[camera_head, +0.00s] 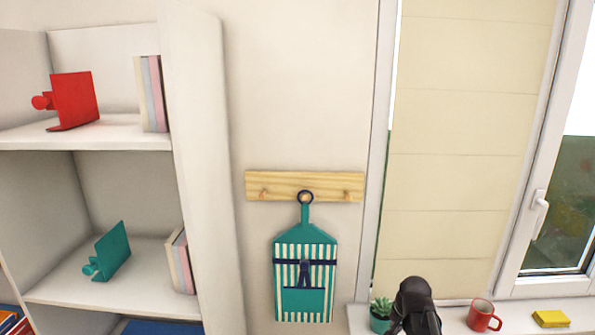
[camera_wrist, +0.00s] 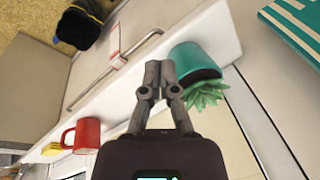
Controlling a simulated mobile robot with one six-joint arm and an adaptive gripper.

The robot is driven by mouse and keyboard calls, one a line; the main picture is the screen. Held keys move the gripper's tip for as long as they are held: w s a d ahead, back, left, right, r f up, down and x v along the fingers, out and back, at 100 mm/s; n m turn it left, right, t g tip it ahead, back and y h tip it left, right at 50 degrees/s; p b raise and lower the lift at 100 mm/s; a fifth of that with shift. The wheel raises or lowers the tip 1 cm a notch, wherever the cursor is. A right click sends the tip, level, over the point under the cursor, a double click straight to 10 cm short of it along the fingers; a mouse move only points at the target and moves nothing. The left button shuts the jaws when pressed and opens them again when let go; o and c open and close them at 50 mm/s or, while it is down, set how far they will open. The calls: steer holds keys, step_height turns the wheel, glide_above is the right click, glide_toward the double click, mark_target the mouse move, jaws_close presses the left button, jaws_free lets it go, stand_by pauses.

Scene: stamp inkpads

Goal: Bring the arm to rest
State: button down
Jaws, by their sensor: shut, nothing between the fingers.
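My gripper (camera_wrist: 160,66) shows in the wrist view with its two grey fingers together and nothing between them. Its fingertips point toward the white sill, beside the teal pot (camera_wrist: 192,60) with a green succulent. I cannot tell whether they touch the pot. In the head view, a dark part of my arm rises at the bottom edge, right of the same pot (camera_head: 380,323). My fingers cannot be made out there.
A red mug (camera_head: 483,315) and a yellow block (camera_head: 551,318) stand right of my arm on the windowsill (camera_head: 455,325). A teal striped bag (camera_head: 305,270) hangs from a wooden rack (camera_head: 280,184). White shelves (camera_head: 85,140) with bookends stand left. The wall above is clear.

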steer(key=s+a+f+n+g+b, duration=0.1)
steer(key=s+a+n+g, duration=0.1)
steer(key=s+a+n, duration=0.5)
steer(key=s+a, duration=0.2)
steer(key=a, duration=0.1)
steer(key=shift+a+f+n+h, duration=0.2)
steer(key=shift+f+n+h, duration=0.1)
steer(key=shift+f+h, duration=0.1)
steer(key=shift+s, duration=0.15)
